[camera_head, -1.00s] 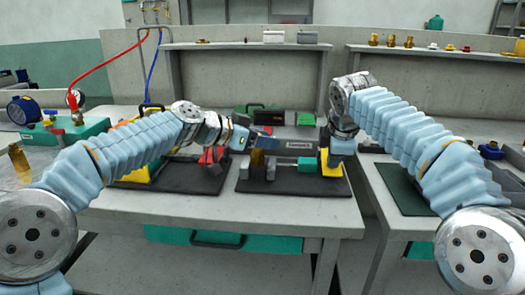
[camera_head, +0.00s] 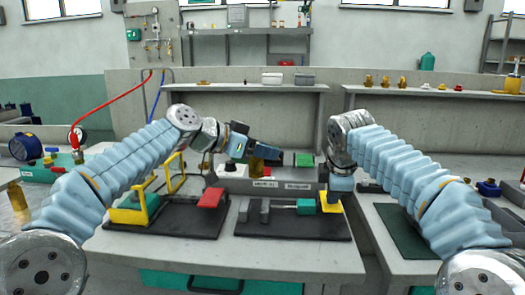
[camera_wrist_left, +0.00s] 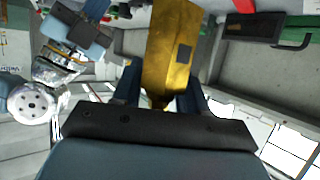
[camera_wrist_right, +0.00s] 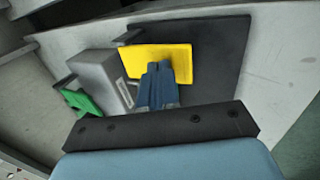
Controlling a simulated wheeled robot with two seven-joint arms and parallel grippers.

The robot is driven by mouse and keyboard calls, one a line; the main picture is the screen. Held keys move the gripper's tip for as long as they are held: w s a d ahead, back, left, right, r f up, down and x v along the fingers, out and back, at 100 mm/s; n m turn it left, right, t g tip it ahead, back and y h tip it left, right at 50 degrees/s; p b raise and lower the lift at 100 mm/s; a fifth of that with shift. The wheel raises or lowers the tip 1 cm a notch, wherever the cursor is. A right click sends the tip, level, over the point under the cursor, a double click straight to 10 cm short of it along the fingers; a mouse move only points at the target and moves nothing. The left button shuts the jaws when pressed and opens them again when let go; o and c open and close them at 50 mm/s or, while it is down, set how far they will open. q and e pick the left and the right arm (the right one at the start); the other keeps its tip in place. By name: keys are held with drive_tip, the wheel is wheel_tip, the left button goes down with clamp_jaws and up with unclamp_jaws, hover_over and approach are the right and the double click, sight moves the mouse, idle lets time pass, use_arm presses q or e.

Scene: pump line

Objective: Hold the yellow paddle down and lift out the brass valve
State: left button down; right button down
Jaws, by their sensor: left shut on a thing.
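The brass valve (camera_head: 256,163) is in the jaws of my left gripper (camera_head: 262,153), raised above the black-based fixture (camera_head: 270,230). In the left wrist view the valve (camera_wrist_left: 172,45) fills the space between the dark fingers. The yellow paddle (camera_head: 330,203) is at the right end of the fixture. My right gripper (camera_head: 338,190) points down at it. In the right wrist view its blue fingers (camera_wrist_right: 160,68) are together over the yellow paddle (camera_wrist_right: 178,62), seemingly touching it. Exact contact is hard to tell.
A second fixture with a red paddle (camera_head: 211,198) and yellow frame stands to the left on the same table. Grey labelled boxes (camera_head: 265,183) stand behind the fixtures. A dark green mat (camera_head: 400,228) lies on the right table. The front table strip is clear.

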use_arm(q)
drive_tip(key=shift+r, duration=0.25)
use_arm(e)
drive_tip(key=shift+r, duration=2.6)
